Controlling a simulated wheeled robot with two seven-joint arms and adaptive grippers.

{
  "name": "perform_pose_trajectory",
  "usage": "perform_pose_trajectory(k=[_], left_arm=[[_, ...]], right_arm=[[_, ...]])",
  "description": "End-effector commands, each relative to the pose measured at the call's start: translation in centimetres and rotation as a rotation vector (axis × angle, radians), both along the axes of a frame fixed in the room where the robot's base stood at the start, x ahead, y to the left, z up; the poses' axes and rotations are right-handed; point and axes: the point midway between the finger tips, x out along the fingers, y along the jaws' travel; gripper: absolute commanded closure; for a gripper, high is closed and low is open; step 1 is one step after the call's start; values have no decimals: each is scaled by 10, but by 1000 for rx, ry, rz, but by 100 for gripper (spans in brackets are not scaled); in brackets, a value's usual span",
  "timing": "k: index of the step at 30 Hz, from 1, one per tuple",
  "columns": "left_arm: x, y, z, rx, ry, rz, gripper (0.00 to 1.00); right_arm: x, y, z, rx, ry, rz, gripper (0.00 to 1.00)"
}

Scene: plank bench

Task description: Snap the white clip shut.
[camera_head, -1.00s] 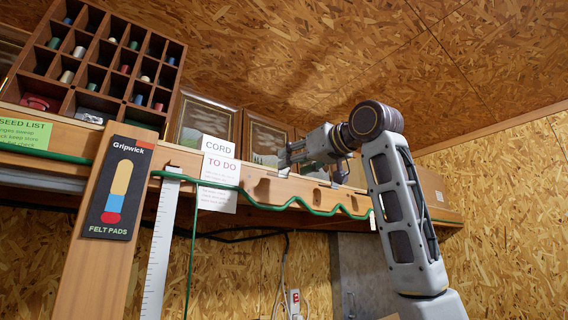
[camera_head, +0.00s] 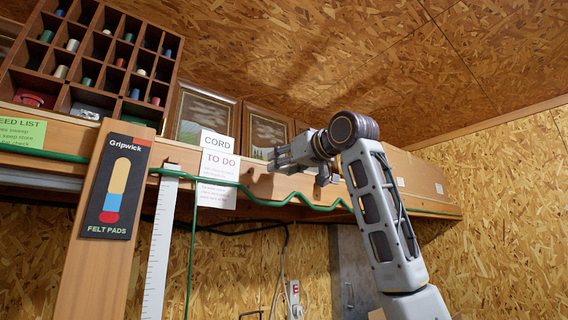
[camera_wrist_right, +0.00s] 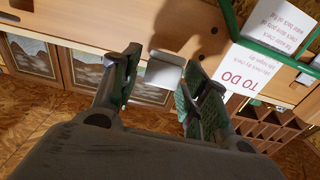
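A small white piece, apparently the white clip (camera_wrist_right: 166,72), shows on the wooden shelf front in the right wrist view. It lies between and beyond my right fingertips. Its flap looks raised, though fine detail is too small to tell. My right gripper (camera_wrist_right: 162,78) is open, with a gap between its two fingers and nothing held. In the head view my right gripper (camera_head: 272,160) is at the shelf's front edge, just right of the TO DO card, and hides the clip there. My left gripper is not in view.
A green cord (camera_head: 275,202) runs in waves along the shelf front (camera_head: 258,184). The TO DO card (camera_head: 218,163), a white ruler (camera_head: 160,220) and the Gripwick board (camera_head: 117,190) are to the left. Framed pictures (camera_head: 268,130) stand behind, and a cardboard box (camera_head: 412,178) is at right.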

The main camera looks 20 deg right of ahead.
Motion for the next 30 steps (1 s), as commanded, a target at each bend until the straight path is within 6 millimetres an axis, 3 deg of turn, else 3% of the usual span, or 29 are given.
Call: perform_pose_trajectory(k=[1, 8, 20, 30], left_arm=[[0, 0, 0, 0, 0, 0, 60], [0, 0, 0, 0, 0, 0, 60], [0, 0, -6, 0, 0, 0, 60], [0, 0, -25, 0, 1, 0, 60]], right_arm=[[0, 0, 0, 0, 0, 0, 66], [0, 0, 0, 0, 0, 0, 94], [-1, 0, -2, 10, -26, 0, 94], [-2, 0, -10, 44, -120, 0, 94]])
